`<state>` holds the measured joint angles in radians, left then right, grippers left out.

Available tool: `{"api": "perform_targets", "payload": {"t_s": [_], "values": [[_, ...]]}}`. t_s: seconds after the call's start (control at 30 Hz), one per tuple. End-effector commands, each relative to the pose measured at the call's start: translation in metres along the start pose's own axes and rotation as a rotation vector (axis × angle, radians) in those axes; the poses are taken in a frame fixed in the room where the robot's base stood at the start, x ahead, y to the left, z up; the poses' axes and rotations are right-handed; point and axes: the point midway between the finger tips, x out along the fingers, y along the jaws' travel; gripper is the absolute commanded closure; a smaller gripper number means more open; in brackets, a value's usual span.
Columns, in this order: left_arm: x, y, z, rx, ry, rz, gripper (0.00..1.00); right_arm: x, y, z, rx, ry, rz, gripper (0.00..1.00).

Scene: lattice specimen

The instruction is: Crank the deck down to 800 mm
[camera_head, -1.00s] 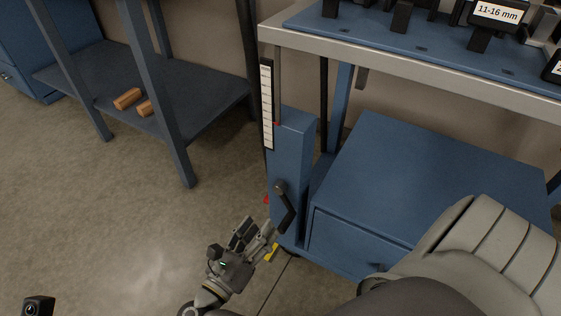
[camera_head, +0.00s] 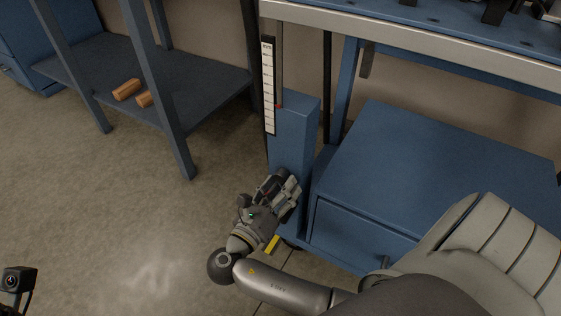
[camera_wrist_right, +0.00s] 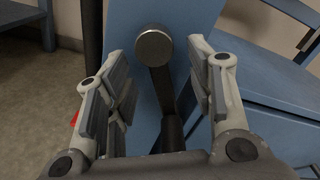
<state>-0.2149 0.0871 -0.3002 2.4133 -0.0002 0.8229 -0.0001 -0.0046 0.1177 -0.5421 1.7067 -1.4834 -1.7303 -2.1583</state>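The deck (camera_head: 420,42) is a bench top with a pale front edge, above a blue column (camera_head: 295,130). A white scale (camera_head: 268,85) hangs at its left corner, with a red pointer (camera_head: 279,106) in its lower part; its numbers are too small to read. My right gripper (camera_head: 289,190) is at the column front and hides most of the crank. In the right wrist view the crank's round hub (camera_wrist_right: 153,47) and dark handle (camera_wrist_right: 172,132) show between the fingers of my open right gripper (camera_wrist_right: 167,90), with gaps at both sides. My left gripper's fingers are out of view.
A blue drawer cabinet (camera_head: 440,150) stands right of the column, under the deck. A dark shelf (camera_head: 190,85) with two orange-brown blocks (camera_head: 126,89) stands at the left. A yellow piece (camera_head: 272,244) is low by the column. The floor at left is clear.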

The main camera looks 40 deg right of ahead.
Motion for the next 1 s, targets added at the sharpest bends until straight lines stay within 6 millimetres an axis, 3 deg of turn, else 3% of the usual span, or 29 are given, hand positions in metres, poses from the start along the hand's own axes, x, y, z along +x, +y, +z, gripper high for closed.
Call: {"api": "perform_targets", "payload": {"t_s": [0.03,0.37,1.0], "values": [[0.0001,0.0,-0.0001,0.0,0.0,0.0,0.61,-0.0002,0.0001,-0.0001,0.0,0.0,0.0,0.59],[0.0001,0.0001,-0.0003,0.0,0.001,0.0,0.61,-0.0005,0.0002,-0.0003,0.0,0.0,0.0,1.0],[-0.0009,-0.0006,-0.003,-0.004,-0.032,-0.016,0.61,-0.001,-0.0017,0.0015,-0.035,0.001,0.002,1.0]]}}
